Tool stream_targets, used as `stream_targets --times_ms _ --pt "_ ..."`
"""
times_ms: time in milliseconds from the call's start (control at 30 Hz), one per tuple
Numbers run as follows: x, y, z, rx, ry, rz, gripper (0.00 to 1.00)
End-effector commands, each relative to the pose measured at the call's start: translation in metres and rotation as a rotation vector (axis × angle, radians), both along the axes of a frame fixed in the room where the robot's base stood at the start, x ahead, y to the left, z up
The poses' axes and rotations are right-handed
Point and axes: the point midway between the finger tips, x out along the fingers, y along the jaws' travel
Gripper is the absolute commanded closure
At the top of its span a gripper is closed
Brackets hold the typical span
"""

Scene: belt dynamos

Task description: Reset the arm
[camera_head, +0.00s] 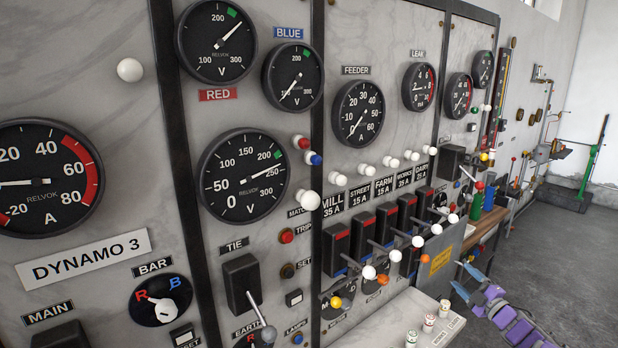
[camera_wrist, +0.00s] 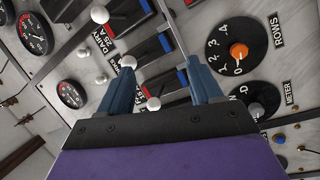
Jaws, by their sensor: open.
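My gripper (camera_head: 466,281) has blue fingers on a purple arm and is at the lower right of the head view, over the floor side of the panel. In the wrist view my gripper (camera_wrist: 161,64) is open, its two blue fingers spread apart with nothing held. Black feeder switches with white knobs (camera_wrist: 153,103) show between and behind the fingers. The gripper looks apart from the panel, but the exact gap is hard to tell. A dial with an orange knob (camera_wrist: 238,51), labelled ROWS, is just right of the fingers.
The marble switchboard (camera_head: 365,225) with gauges and levers fills the left and middle. A pale ledge (camera_head: 395,318) with small labelled jars (camera_head: 429,322) juts out near the arm. A wooden bench (camera_head: 485,236) with bottles stands beyond. Grey floor (camera_head: 560,250) is open at right.

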Motion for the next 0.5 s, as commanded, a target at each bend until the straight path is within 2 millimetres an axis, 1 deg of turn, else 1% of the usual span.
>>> stream_targets --times_ms 33,67,100,200,333,367,433,500 --pt "0.01 0.005 0.021 0.032 -0.001 -0.03 0.35" --pt "0.016 0.006 0.031 0.053 0.003 -0.054 0.35" --pt "0.023 0.007 0.046 0.079 0.006 -0.085 0.35" --pt "0.035 0.01 0.073 0.155 0.036 -0.159 0.35" --pt "0.045 0.022 0.105 0.251 0.087 -0.243 0.35" --pt "0.046 0.026 0.109 0.274 0.104 -0.26 0.35" --pt "0.047 0.036 0.124 0.321 0.141 -0.3 0.35" --pt "0.045 0.049 0.133 0.37 0.189 -0.337 0.35"
